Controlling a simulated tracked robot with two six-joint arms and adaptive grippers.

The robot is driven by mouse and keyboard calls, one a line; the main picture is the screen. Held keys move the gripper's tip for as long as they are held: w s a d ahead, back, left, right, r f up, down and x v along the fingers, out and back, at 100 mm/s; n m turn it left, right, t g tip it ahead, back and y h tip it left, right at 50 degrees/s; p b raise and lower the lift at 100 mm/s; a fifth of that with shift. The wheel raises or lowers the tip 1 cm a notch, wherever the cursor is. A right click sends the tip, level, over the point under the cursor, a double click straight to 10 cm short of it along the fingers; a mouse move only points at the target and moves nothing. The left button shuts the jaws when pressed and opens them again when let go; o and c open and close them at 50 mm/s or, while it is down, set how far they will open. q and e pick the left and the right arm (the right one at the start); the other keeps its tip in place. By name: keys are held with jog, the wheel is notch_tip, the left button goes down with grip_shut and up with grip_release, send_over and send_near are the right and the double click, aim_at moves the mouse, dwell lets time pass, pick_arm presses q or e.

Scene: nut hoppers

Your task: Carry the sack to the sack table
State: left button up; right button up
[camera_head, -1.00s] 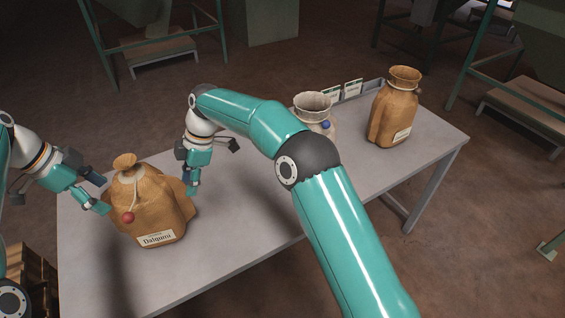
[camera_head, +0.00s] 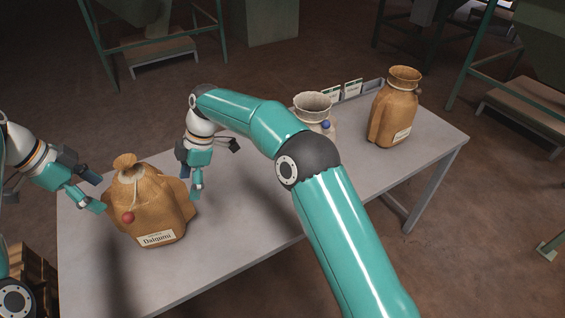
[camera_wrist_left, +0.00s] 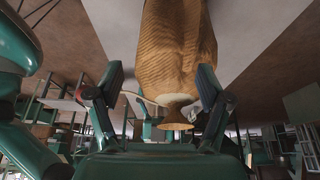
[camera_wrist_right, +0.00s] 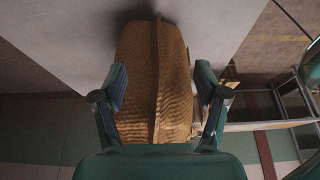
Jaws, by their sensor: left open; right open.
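A tan sack (camera_head: 158,205) with a tied neck, a red ball on its cord and a label that seems to read "Dalqumi" stands upright at the left of the grey table (camera_head: 235,235). My left gripper (camera_head: 100,193) is open at the sack's left side, by the neck. In the left wrist view the sack (camera_wrist_left: 178,50) shows between and beyond the open fingers. My right gripper (camera_head: 193,185) is open at the sack's right side. In the right wrist view the sack (camera_wrist_right: 153,85) shows between its open fingers. Neither gripper visibly grips the sack.
A pale open sack (camera_head: 313,103) with a blue ball stands mid-table, partly hidden by my right arm. An open brown sack (camera_head: 394,112) stands at the table's right. Small cards (camera_head: 352,89) stand in a rack at the back edge. A wooden crate (camera_head: 33,275) is at lower left.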

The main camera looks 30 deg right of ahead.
jog(key=v, duration=1.1)
jog(key=shift+d+r, duration=0.2)
jog(key=shift+r, duration=0.15)
